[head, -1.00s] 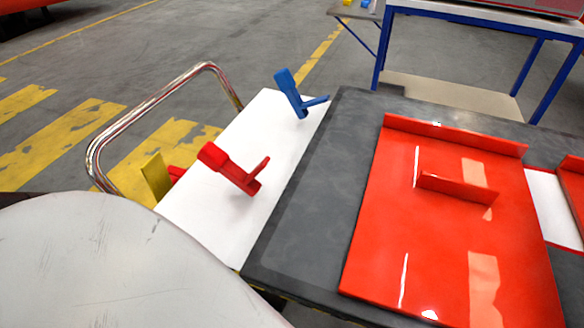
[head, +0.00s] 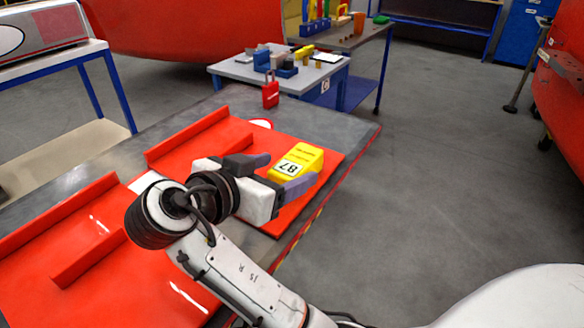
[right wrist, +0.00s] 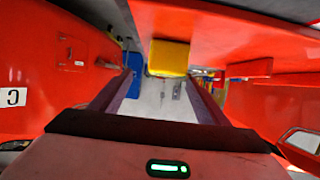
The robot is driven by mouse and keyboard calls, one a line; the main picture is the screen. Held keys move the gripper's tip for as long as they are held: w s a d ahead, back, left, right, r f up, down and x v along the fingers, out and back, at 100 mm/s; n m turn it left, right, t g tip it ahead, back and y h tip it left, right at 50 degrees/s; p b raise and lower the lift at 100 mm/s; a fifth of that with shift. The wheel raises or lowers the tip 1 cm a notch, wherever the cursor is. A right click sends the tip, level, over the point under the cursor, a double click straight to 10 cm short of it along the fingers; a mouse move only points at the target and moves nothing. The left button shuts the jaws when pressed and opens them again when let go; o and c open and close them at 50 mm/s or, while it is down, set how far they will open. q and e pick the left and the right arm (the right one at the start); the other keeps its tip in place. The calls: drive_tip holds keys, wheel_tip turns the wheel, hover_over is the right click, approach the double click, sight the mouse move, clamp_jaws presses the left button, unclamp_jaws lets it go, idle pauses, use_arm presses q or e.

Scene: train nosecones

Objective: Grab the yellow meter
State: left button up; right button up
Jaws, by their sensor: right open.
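The yellow meter (head: 300,163) is a yellow block with a white label marked 87. In the head view it is at the right end of the red panel (head: 325,150). My right gripper (head: 280,173) is open just left of the meter, its fingers pointing toward it. In the right wrist view the meter (right wrist: 168,57) shows as a yellow block ahead, roughly centred between the spread fingers (right wrist: 160,100). Nothing is held between them. Whether a fingertip touches the meter I cannot tell. My left gripper is not in view.
A red tool-like item (head: 270,94) stands at the dark table's far edge (head: 325,112). Behind it is a small table (head: 235,72) with blue, yellow and grey items. A raised red strip (head: 188,134) edges the panel. Open floor (head: 450,170) lies to the right.

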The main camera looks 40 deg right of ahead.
sight(296, 160)
drive_tip(key=x, duration=0.3)
drive_tip(key=w+p+x, duration=0.1)
drive_tip(key=x, duration=0.2)
drive_tip(key=shift+d+r, duration=0.1)
drive_tip(key=shift+d, duration=0.2)
drive_tip(key=c, duration=1.4)
drive_tip(key=shift+w+r, duration=0.1)
drive_tip(key=shift+c, duration=0.8)
